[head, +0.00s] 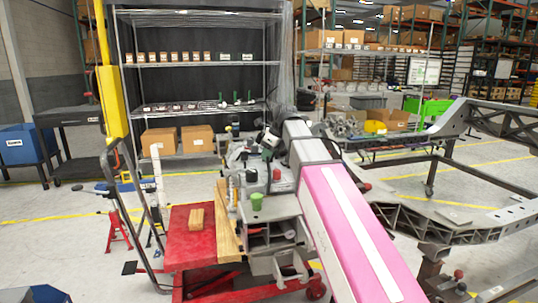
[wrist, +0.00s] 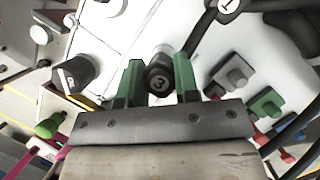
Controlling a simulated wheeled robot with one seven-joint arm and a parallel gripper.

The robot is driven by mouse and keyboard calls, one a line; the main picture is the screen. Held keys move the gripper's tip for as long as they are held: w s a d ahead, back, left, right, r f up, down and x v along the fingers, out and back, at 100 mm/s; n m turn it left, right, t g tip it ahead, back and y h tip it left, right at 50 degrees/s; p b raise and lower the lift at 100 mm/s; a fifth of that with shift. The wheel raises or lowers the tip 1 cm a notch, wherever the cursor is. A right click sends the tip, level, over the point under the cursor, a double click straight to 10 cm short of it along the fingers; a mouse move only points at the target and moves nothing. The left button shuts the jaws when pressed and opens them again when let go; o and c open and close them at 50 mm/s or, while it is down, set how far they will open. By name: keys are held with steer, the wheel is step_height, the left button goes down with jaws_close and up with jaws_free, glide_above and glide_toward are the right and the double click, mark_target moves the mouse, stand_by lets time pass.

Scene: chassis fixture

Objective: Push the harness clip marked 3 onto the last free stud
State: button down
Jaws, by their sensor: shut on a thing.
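In the wrist view, my gripper (wrist: 158,82) has its two green fingers closed around a dark round clip marked 3 (wrist: 159,84). The clip sits between the fingers with its number facing the camera. A pale fixture surface (wrist: 155,28) lies beyond it. Another dark cylindrical piece (wrist: 72,75) with a mark I cannot read stands on the left. A dark ring-like part marked 1 (wrist: 229,8) shows at the top right. The free stud and the clip's far side are hidden, so I cannot tell whether they touch. In the head view my arm reaches over the fixture (head: 270,205).
Grey and green blocks (wrist: 266,103) stand to the right of my fingers in the wrist view, and a green knob (wrist: 48,128) is at the lower left. In the head view a red cart (head: 193,240) carries the fixture. A metal chassis frame (head: 450,215) stands to the right.

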steer(key=shift+f, duration=0.2)
steer(key=shift+f, duration=0.75)
steer(key=shift+f, duration=0.45)
stand_by(0.4)
steer(key=c, duration=0.8)
jaws_free()
steer(key=shift+r, duration=2.95)
